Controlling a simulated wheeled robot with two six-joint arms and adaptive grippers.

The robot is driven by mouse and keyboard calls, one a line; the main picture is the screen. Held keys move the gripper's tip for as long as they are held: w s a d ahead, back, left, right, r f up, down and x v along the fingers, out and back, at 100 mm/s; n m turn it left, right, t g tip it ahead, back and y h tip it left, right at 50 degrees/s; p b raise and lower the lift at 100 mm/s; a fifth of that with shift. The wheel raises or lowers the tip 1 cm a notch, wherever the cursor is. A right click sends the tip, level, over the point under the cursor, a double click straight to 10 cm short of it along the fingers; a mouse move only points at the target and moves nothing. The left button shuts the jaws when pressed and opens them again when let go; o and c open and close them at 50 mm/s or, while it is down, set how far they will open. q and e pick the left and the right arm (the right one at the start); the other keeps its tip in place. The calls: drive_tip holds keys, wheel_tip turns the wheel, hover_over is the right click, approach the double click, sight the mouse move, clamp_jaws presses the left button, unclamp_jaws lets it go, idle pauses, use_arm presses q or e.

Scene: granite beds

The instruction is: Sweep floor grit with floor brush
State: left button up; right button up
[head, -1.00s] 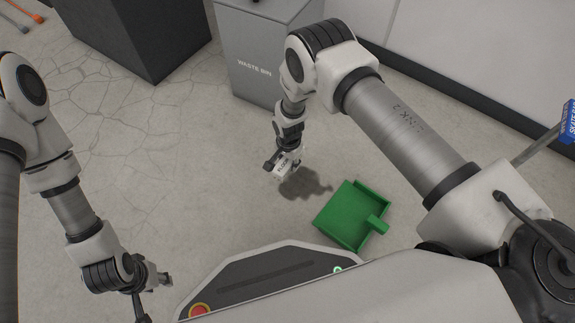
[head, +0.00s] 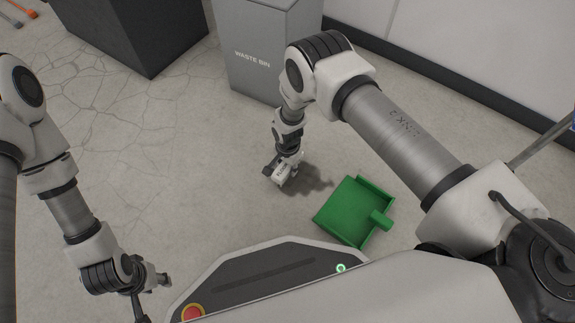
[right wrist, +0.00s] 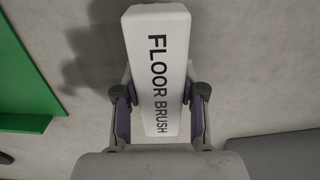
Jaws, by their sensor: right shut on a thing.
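My right gripper (head: 281,174) is shut on the white floor brush (head: 289,174), low over the floor to the left of the green dustpan. In the right wrist view the brush (right wrist: 158,70), lettered FLOOR BRUSH, sits between the two fingers (right wrist: 160,105). Whether its bristles touch the floor is hidden. A green dustpan (head: 345,212) lies on the floor, its handle towards the lower right; part of it shows in the right wrist view (right wrist: 22,75). My left gripper (head: 160,280) hangs at lower left, its fingers too small to read. I cannot make out any grit.
A grey waste bin (head: 258,75) stands behind the right gripper. A dark block (head: 150,45) stands at the upper left. A pale wall or cabinet (head: 450,50) runs along the upper right. The cracked floor (head: 170,150) between my arms is clear.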

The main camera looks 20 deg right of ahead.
drive_tip(key=shift+f+b, duration=0.4)
drive_tip(key=shift+f, duration=0.2)
drive_tip(key=o, duration=1.1)
drive_tip(key=c, duration=0.3)
drive_tip(key=shift+r, duration=0.15)
drive_tip(key=shift+r+p, duration=0.35)
drive_tip(key=shift+r, duration=0.25)
